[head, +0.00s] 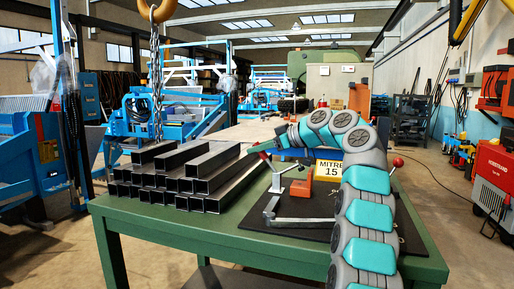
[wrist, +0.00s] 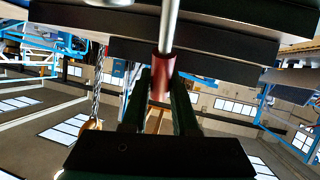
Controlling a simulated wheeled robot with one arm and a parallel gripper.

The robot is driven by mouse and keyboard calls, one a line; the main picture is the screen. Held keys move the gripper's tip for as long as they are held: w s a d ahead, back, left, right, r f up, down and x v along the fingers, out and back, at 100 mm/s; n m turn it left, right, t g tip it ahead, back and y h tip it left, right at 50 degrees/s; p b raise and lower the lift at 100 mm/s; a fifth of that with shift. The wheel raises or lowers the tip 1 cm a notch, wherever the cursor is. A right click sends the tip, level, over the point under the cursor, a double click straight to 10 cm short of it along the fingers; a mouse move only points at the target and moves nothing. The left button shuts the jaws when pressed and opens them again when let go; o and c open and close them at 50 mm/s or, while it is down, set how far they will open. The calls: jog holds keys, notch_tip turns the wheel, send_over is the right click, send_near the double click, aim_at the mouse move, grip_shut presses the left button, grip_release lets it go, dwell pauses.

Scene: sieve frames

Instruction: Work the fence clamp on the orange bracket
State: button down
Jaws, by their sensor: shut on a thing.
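The orange bracket (head: 301,187) stands on a black plate (head: 375,238) on the green table. A lever with a red grip (head: 264,155) rises to its left, beside the tube stack; I take it to be the fence clamp's lever. My arm arches over from the right and my gripper (head: 272,148) is at this grip. In the wrist view my gripper (wrist: 161,85) is shut on the red grip (wrist: 163,66), with the lever's steel rod (wrist: 170,25) running up out of it. The head view shows the fingers poorly. The clamp's contact with the bracket cannot be made out.
Several dark square tubes (head: 190,178) are stacked left of the plate. A yellow MITRE 15 sign (head: 335,171) stands behind the bracket. A red-knobbed lever (head: 397,161) is right of my arm. A grey steel bar (head: 300,221) lies at the plate's front. A chain (head: 156,80) hangs over the tubes.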

jog(key=shift+r, duration=0.15)
jog(key=c, duration=0.7)
grip_release()
jog(key=shift+d, duration=0.1)
jog(key=v, duration=0.7)
jog(key=shift+s+d, duration=0.2)
jog(key=shift+d, duration=0.05)
